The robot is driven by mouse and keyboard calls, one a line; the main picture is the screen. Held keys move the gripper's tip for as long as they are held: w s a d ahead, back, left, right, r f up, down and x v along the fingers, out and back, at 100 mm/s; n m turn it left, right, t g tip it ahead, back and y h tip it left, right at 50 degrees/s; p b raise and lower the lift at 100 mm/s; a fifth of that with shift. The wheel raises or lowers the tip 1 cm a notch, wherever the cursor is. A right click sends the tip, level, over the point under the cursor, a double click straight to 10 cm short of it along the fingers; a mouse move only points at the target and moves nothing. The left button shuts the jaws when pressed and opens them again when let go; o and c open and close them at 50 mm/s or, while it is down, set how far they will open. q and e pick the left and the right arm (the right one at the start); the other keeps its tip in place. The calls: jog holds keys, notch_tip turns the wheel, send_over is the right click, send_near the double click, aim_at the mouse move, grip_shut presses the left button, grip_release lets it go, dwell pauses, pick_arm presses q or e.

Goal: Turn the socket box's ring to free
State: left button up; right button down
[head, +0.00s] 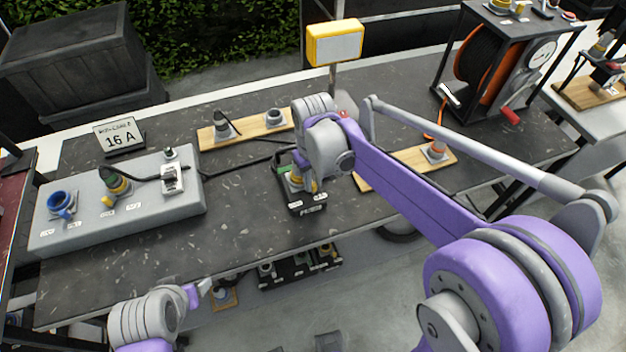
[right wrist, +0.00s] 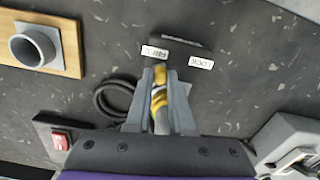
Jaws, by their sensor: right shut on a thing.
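The socket box (head: 308,208) is a small dark box with green edges and white labels, near the middle of the table's front part. My right gripper (head: 305,186) reaches down over it and hides much of its top. In the right wrist view, my right gripper (right wrist: 160,85) is shut on a yellow and grey part, which I take as the ring (right wrist: 160,100). The free label (right wrist: 155,52) and lock label (right wrist: 200,62) lie just beyond the fingertips, free nearer to them. The ring's exact setting is unclear. My left gripper (head: 204,289) is at the table's front edge, its jaws unclear.
A grey socket panel (head: 190,204) with a blue socket and a plug stands left, behind it a 16 A sign (head: 120,137). Wooden boards (head: 235,136) with connectors lie behind. A cable reel (head: 490,75) stands back right.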

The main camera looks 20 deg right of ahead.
aim_at(313, 184)
jog(key=c, duration=0.8)
grip_release()
jog(key=shift+r, duration=0.15)
notch_tip(313, 184, up, 11)
jog(key=shift+f+p, duration=0.2)
jog(key=shift+p, duration=0.2)
jog(key=s+d+f+t, duration=0.1)
jog(key=s+f, duration=0.2)
jog(key=s, duration=0.2)
jog(key=s+d+f+m+t, duration=0.1)
jog(key=s+f+t, duration=0.1)
jog(key=s+f, duration=0.2)
jog(key=s+d+f+m+t, duration=0.1)
jog(key=s+d+f+t, duration=0.1)
jog(key=s, duration=0.6)
jog(key=shift+f, duration=0.65)
